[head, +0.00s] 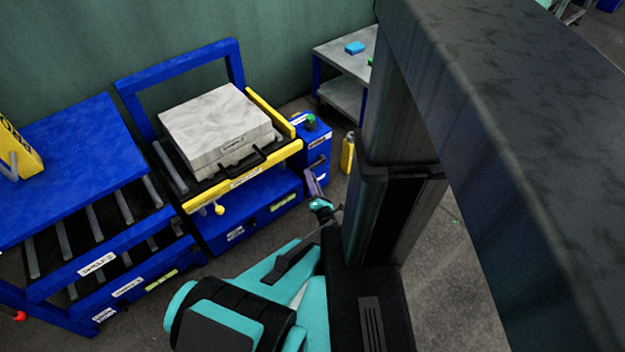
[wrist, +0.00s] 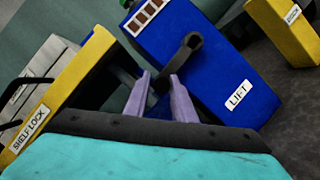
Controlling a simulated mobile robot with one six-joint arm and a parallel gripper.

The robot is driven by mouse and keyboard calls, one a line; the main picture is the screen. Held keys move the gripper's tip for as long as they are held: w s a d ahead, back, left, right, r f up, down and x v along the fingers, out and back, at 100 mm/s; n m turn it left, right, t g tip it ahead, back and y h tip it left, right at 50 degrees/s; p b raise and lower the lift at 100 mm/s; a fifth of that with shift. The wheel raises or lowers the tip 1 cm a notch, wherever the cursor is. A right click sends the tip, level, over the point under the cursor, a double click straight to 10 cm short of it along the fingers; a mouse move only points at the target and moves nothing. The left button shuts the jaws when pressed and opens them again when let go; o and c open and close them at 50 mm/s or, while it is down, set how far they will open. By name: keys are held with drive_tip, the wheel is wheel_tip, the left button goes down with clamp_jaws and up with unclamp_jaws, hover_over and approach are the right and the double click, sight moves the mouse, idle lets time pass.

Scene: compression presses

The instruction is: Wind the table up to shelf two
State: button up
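The lift table has a yellow front bar (head: 240,184), marked SHELF LOCK in the wrist view (wrist: 62,88), and carries a pale block (head: 215,125) with a black handle. To its right stands the blue lift box (head: 313,134), labelled LIFT in the wrist view (wrist: 222,75). A dark crank (wrist: 191,42) sticks out of that box. My gripper (head: 315,178) is at the box's front. Its purple fingers (wrist: 160,76) are apart, with the lower end of the crank by the right fingertip; I cannot tell whether they touch.
A blue rack (head: 65,275) with roller shelves stands left of the table; its small labels are hard to read. A yellow block (head: 347,152) stands on the floor right of the lift box. A grey side table (head: 335,50) is behind. My arm covers much of the right.

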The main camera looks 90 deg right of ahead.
drive_tip(key=shift+o, duration=1.4)
drive_tip(key=shift+w+d+r, duration=0.35)
drive_tip(key=shift+d+r, duration=0.05)
drive_tip(key=shift+r, duration=0.2)
drive_tip(key=shift+s+a, duration=0.1)
drive_tip(key=shift+s, duration=0.05)
